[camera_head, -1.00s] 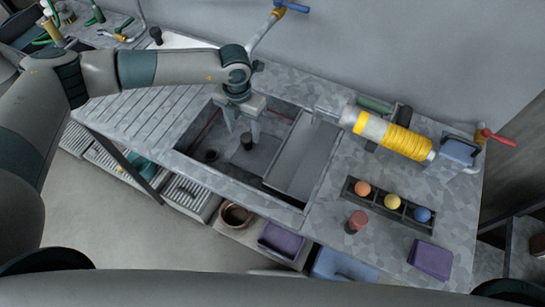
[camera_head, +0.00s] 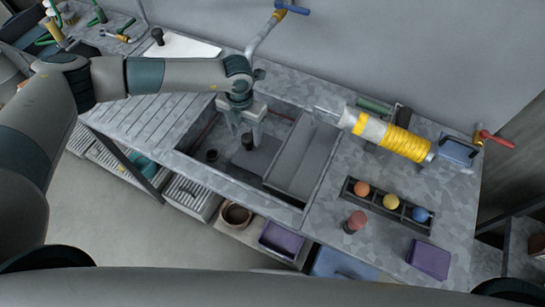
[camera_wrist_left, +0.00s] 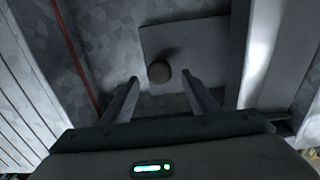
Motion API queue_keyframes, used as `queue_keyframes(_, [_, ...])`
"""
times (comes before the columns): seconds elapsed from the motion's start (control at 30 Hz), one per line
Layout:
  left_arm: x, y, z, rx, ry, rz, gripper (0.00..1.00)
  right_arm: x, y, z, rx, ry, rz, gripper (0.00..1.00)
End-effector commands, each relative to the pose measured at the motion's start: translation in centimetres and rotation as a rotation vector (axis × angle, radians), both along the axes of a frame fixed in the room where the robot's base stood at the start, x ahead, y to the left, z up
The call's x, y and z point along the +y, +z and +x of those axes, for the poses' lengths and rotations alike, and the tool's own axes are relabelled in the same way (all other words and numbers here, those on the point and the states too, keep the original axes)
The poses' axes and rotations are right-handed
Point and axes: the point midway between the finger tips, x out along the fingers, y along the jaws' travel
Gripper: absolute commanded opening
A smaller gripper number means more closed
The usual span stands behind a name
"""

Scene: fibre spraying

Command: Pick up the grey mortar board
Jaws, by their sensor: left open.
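The grey mortar board (camera_head: 258,158) lies in the sink basin, a flat grey plate with a dark upright knob handle (camera_head: 247,141). In the left wrist view the board (camera_wrist_left: 208,45) shows as a square plate, with the round dark handle (camera_wrist_left: 160,72) near its lower left corner. My left gripper (camera_head: 246,132) is open and points down into the basin over the handle. In the left wrist view its fingertips (camera_wrist_left: 160,80) stand either side of the handle, apart from it. How far above the board they are is hard to tell. My right gripper is not in view.
The sink basin's walls surround the gripper, with a grey tray (camera_head: 303,158) on its right side. On the counter at right are a yellow-wound cylinder (camera_head: 400,142), a rack (camera_head: 376,202) of coloured balls, a red-brown knob (camera_head: 355,222) and a purple block (camera_head: 429,259).

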Motion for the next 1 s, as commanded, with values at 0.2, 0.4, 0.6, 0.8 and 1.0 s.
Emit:
queue_keyframes(0.2, [-0.1, -1.0, 0.2, 0.003, 0.001, 0.001, 0.54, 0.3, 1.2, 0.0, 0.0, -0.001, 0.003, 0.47])
queue_keyframes(0.4, [-0.3, -3.1, 0.7, 0.002, 0.0, 0.002, 0.54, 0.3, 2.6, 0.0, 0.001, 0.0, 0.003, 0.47])
queue_keyframes(0.6, [-0.3, -4.9, 0.8, 0.0, 0.0, 0.0, 0.54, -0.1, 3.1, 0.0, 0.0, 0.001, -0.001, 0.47])
queue_keyframes(0.8, [-0.3, -5.2, 0.8, 0.0, 0.0, 0.0, 0.54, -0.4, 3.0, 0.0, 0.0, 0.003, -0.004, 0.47])
queue_keyframes(1.0, [-0.3, -5.2, 0.8, 0.0, 0.0, 0.0, 0.54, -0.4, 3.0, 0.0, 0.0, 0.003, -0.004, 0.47])
